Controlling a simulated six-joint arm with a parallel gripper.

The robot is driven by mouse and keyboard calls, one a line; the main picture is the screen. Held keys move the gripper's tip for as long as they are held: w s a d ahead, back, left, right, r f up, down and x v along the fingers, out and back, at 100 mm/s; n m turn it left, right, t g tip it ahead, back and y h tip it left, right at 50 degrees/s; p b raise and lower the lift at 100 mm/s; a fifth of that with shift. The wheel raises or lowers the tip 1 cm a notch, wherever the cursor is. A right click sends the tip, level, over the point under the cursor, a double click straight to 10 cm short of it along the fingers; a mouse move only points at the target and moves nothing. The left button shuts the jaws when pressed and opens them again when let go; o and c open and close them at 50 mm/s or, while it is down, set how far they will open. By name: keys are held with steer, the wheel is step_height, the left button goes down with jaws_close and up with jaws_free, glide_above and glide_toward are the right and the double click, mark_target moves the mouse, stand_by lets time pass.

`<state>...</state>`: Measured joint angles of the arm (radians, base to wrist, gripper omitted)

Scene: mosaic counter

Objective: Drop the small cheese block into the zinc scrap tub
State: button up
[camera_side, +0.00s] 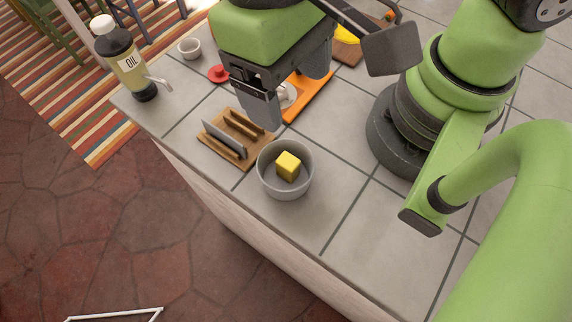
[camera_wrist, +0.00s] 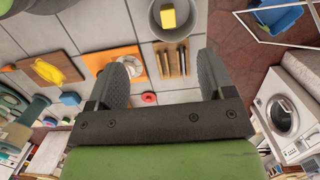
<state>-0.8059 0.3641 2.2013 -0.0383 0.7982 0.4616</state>
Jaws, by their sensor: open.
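The small yellow cheese block (camera_side: 288,166) lies inside the round grey zinc scrap tub (camera_side: 264,180) on the tiled counter. In the wrist view the cheese block (camera_wrist: 168,15) also shows within the tub (camera_wrist: 188,33) at the top edge. My gripper (camera_side: 262,108) is above the counter, up and to the left of the tub in the side view. It is apart from the tub and the cheese. In the wrist view my gripper (camera_wrist: 163,80) has its two fingers spread wide with nothing between them.
A wooden rack (camera_side: 232,160) with slots stands beside the tub. Behind it are an orange board (camera_side: 310,91), a red lidlike piece (camera_side: 218,73), a small white cup (camera_side: 189,47) and an oil bottle (camera_side: 125,62) near the counter edge. Tiles right of the tub are clear.

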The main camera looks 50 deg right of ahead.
steer(key=shift+w+r, duration=0.15)
steer(key=shift+r, duration=0.9)
steer(key=shift+w+r, duration=0.15)
steer(key=shift+r, duration=0.9)
steer(key=d+r+m+t+y, duration=0.1)
steer(key=d+r+m+t, duration=0.1)
steer(key=d+r+t, duration=0.2)
steer(key=d+r+m+t+y, duration=0.1)
steer(key=d+r+t, duration=0.4)
steer(key=d, duration=0.6)
steer(key=shift+s+r+m, duration=0.4)
steer(key=shift+r+m, duration=0.1)
steer(key=shift+r, duration=0.4)
